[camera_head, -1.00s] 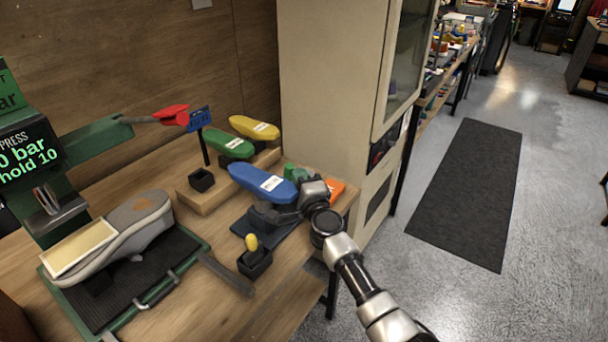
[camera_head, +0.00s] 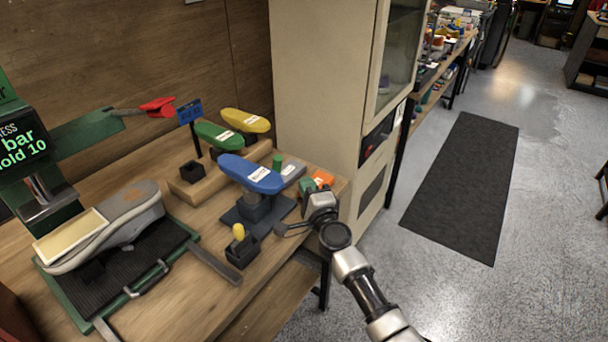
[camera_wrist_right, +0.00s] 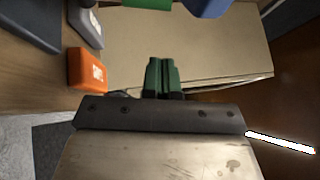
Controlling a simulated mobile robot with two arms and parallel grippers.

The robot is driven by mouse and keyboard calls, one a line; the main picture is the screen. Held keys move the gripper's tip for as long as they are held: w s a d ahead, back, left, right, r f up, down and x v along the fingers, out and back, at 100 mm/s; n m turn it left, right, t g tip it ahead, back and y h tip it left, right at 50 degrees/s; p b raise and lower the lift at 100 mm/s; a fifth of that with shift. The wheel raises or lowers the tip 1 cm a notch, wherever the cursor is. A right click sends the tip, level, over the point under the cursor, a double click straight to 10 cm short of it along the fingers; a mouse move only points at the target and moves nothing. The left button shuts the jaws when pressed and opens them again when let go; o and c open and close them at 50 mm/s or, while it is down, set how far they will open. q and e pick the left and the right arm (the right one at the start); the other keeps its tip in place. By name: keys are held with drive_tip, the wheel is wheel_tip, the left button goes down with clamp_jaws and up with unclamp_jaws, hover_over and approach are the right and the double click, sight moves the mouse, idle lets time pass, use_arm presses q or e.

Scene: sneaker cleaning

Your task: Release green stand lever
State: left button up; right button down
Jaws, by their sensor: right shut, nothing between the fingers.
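The green press stand (camera_head: 95,143) is at the left, with a red handle (camera_head: 157,107) at the end of its upper arm. A grey shoe (camera_head: 115,220) lies in the dark green-edged tray (camera_head: 130,283) below it. A blue shoe form (camera_head: 250,173) sits on a dark stand (camera_head: 258,213), and a green shoe form (camera_head: 219,136) is behind it. I cannot single out another lever. My right gripper (camera_head: 307,185) is right of the blue form, apart from it. Its green fingers (camera_wrist_right: 162,74) are shut and empty in the wrist view. My left gripper is out of view.
A yellow shoe form (camera_head: 245,121) and a small blue sign (camera_head: 189,112) stand at the back. A yellow-tipped tool in a black holder (camera_head: 243,251) is near the front edge. An orange box (camera_wrist_right: 87,68) is near the gripper. A tall beige cabinet (camera_head: 322,80) stands behind.

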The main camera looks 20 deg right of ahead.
drive_tip(key=s+f, duration=0.1)
drive_tip(key=s, duration=0.5)
drive_tip(key=shift+d, duration=0.15)
drive_tip(key=shift+s, duration=0.1)
